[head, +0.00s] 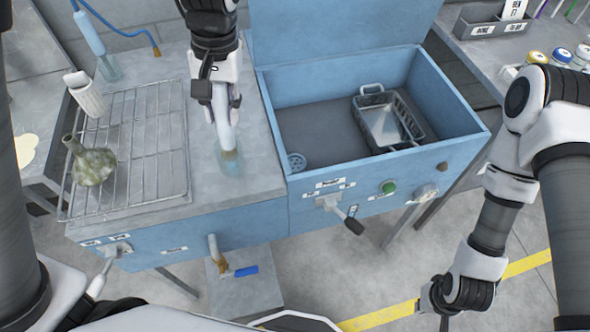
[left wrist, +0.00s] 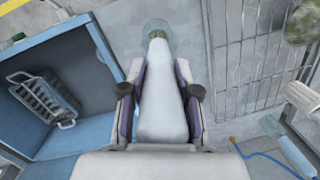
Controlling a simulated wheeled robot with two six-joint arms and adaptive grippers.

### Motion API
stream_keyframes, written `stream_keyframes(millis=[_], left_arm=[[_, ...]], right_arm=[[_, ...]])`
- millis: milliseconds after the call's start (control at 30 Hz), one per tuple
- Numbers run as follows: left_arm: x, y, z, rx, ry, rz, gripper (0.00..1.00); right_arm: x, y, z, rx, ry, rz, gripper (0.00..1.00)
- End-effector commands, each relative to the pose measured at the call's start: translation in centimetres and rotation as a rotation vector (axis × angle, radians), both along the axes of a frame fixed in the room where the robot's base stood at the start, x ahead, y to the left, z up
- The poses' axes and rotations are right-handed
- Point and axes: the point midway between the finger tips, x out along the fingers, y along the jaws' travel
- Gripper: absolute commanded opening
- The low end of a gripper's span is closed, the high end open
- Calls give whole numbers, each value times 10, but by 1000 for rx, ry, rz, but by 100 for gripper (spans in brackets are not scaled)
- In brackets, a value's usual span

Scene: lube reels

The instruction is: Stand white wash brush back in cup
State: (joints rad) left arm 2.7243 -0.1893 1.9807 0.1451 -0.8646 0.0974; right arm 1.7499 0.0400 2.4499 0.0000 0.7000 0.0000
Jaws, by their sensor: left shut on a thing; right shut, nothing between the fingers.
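The white wash brush (head: 224,128) points tip-down from my left gripper (head: 222,98), which is shut on it. In the left wrist view the brush (left wrist: 162,105) lies between the two fingers of the gripper (left wrist: 162,95). The clear, bluish cup (head: 231,163) stands on the grey worktop just below. The brush's tip overlaps the cup's mouth in both views, and the cup (left wrist: 157,27) shows around the tip in the wrist view. I cannot tell how deep the tip is. My right gripper (head: 444,306) is shut and empty, low at the bottom right.
A wire rack (head: 150,140) left of the cup bears a mottled flask (head: 92,163) and a white ribbed piece (head: 84,95). A light blue tool with a hose (head: 90,33) stands behind. Right is a blue basin (head: 330,72) with a grey basket (head: 405,107).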

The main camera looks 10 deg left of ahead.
Motion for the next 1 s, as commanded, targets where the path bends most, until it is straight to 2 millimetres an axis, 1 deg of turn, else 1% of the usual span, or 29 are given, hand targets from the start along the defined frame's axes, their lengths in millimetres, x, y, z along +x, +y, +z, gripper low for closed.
stream_keyframes(millis=[33, 200, 567, 1000], left_arm=[[0, 0, -9, 0, 1, 0, 0], [0, 0, -25, 1, 0, -1, 0], [0, 0, -26, 0, 0, 0, 0], [0, 0, -34, 1, 0, 0, 0]], right_arm=[[0, 0, -6, 0, 0, 0, 0], [0, 0, -12, 0, 0, 0, 0], [0, 0, -11, 0, 0, 0, 0], [0, 0, -13, 0, 0, 0, 0]])
